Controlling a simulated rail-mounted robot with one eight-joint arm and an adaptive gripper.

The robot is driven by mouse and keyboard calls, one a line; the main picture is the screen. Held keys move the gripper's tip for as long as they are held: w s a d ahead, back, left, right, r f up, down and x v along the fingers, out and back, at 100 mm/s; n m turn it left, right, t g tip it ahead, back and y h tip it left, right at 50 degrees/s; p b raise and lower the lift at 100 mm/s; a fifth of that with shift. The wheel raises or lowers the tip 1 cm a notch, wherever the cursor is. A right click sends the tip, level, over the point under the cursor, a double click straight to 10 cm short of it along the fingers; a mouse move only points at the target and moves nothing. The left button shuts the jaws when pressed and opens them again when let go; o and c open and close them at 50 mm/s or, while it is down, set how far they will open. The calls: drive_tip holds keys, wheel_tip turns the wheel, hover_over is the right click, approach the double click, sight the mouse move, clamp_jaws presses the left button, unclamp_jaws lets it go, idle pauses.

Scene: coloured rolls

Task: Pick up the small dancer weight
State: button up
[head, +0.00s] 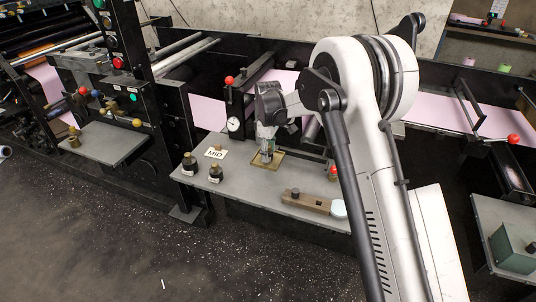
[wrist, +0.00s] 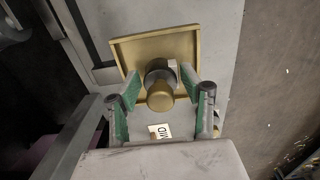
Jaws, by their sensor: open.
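A weight with a dark body and a brass knob (wrist: 160,97) stands in a shallow square brass tray (wrist: 150,50) in the wrist view. My gripper (wrist: 160,82) is open, with one green-padded finger on each side of the weight. A gap shows between the weight and at least the left finger; contact on the right is unclear. In the head view my gripper (head: 266,146) points down over the tray (head: 276,156) on the grey table and hides most of the weight. Two more dark weights with brass tops, a left one (head: 189,164) and a right one (head: 215,173), stand at the table's left end.
A card reading MID (head: 215,152) lies behind those two weights. A brown block with a peg (head: 308,202) lies at the table's front edge. A dial gauge (head: 233,125) and black machine frame stand behind. The table (head: 240,190) is bare in front of the tray.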

drive_tip(key=shift+f, duration=0.35)
clamp_jaws()
drive_tip(key=shift+r, duration=0.1)
